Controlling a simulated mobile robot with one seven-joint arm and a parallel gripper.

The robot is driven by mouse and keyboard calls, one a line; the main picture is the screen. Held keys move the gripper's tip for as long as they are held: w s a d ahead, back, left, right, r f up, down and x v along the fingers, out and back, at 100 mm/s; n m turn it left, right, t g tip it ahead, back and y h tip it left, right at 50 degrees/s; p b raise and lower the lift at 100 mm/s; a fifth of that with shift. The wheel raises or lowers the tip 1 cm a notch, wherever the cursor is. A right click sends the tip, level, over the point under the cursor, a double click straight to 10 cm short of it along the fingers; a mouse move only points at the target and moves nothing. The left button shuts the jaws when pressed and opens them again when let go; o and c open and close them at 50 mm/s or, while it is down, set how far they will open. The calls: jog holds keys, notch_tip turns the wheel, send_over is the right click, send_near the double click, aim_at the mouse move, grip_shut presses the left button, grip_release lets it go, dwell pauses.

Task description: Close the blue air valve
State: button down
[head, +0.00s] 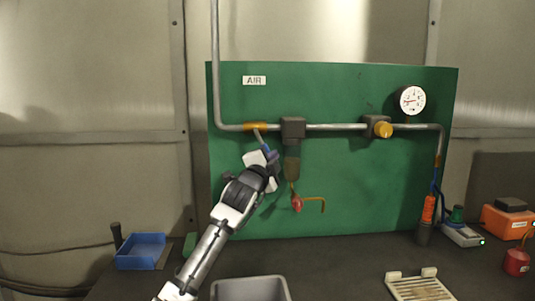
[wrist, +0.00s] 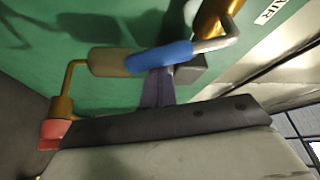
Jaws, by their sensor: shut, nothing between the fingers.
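The blue air valve has a brass body (head: 256,126) on the horizontal pipe, below the AIR label. Its bare metal lever hangs down and slightly right, ending in a blue grip (head: 266,149). In the wrist view, the blue grip (wrist: 160,57) and the brass body (wrist: 218,18) show at the top. My gripper (head: 272,157) is at the lower end of the lever, its fingers closed together. In the wrist view the gripper's fingertips (wrist: 158,74) meet the underside of the blue grip, not around it; I cannot tell whether they touch. The grip partly hides the tips.
A dark filter unit (head: 293,128) with a bowl hangs close right of the valve. Below it is a red drain knob (head: 297,204) with a bent brass tube. A yellow regulator knob (head: 383,130) and gauge (head: 413,101) are farther right. Bins stand on the bench.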

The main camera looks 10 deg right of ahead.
jog(key=shift+w+a+f+m+g+p, duration=0.15)
jog(key=shift+a+f+m+p, duration=0.15)
jog(key=shift+a, duration=0.25)
jog(key=shift+a+f+m+g+p, duration=0.2)
jog(key=shift+a+m+p, duration=0.15)
jog(key=shift+a, duration=0.25)
jog(key=shift+w+a+f+m+g+p, duration=0.1)
jog(key=shift+a+f+m+g+p, duration=0.1)
jog(key=shift+a+m+p, duration=0.25)
jog(key=shift+a, duration=0.15)
